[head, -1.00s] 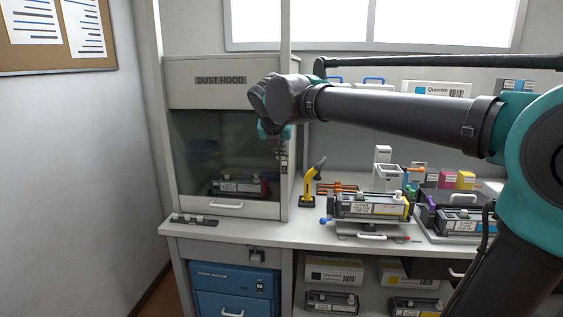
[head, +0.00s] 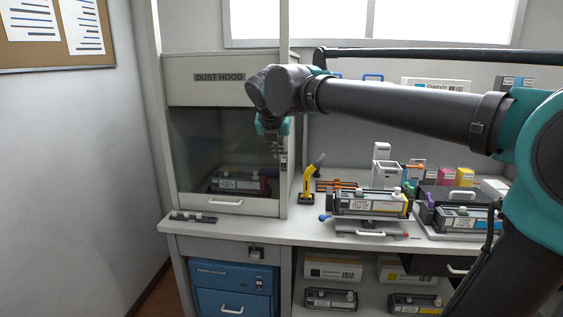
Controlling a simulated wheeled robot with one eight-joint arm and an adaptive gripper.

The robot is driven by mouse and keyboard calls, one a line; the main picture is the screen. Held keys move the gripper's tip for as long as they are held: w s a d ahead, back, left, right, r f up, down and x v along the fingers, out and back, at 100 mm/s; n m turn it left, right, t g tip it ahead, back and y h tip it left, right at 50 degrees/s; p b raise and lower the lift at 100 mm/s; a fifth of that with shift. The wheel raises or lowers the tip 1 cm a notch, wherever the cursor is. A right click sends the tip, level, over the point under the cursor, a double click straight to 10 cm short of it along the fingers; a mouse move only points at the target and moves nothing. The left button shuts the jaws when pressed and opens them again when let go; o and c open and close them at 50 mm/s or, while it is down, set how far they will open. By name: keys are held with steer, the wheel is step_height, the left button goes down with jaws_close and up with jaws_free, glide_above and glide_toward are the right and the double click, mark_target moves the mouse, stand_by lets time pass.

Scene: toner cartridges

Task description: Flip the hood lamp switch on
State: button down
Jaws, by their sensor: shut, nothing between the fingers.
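The dust hood (head: 219,77) stands at the left end of the bench, with its glass front (head: 205,140) down. A small dark switch plate (head: 284,163) sits on the hood's right front post. It is too small to tell which way its switch is set. My gripper (head: 277,154) hangs from my wrist and points down, in front of the hood's right side. It is shut and empty. Its fingertips appear just above and left of the switch plate. I cannot tell whether they touch it.
A cartridge (head: 238,184) lies inside the hood. A yellow and black tool (head: 307,187) stands right of the post. Another cartridge (head: 368,205) rests on a stand on the bench. A small dark strip (head: 194,218) lies on the front ledge.

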mark_target(283, 164)
steer(key=shift+f, duration=0.1)
steer(key=w+r+x, duration=0.1)
steer(key=w+x, duration=0.1)
steer(key=x, duration=1)
steer(key=shift+w+d, duration=0.15)
steer(key=shift+w, duration=0.2)
steer(key=shift+r, duration=0.15)
steer(key=shift+w+t, duration=0.2)
steer(key=shift+t, duration=0.1)
steer(key=shift+r, duration=0.75)
